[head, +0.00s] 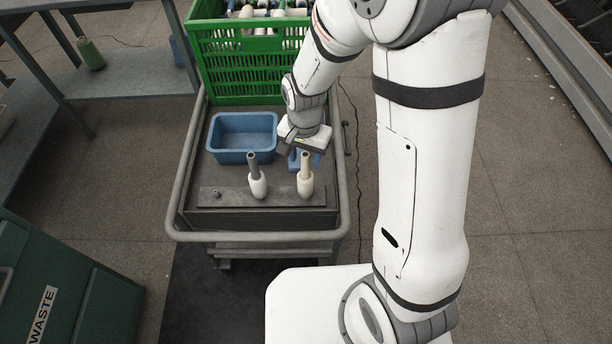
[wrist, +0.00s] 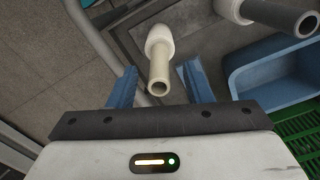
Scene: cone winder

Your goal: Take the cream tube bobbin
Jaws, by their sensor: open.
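The cream tube bobbin (head: 305,177) stands upright at the right end of a dark plate on the cart, with white yarn wound around its lower part. In the wrist view the cream tube bobbin (wrist: 159,62) shows its open tube end between the two blue fingers. My gripper (head: 306,160) is open, just behind and above the bobbin in the head view. In the wrist view my gripper (wrist: 157,88) has a finger on each side of the tube, with gaps; whether the tube is at fingertip depth I cannot tell.
A grey tube bobbin (head: 257,178) with white yarn stands to the left on the plate (head: 228,197), next to an empty peg. A blue bin (head: 242,153) and a green crate (head: 250,84) holding several bobbins stand behind. A raised rail (head: 172,200) edges the cart.

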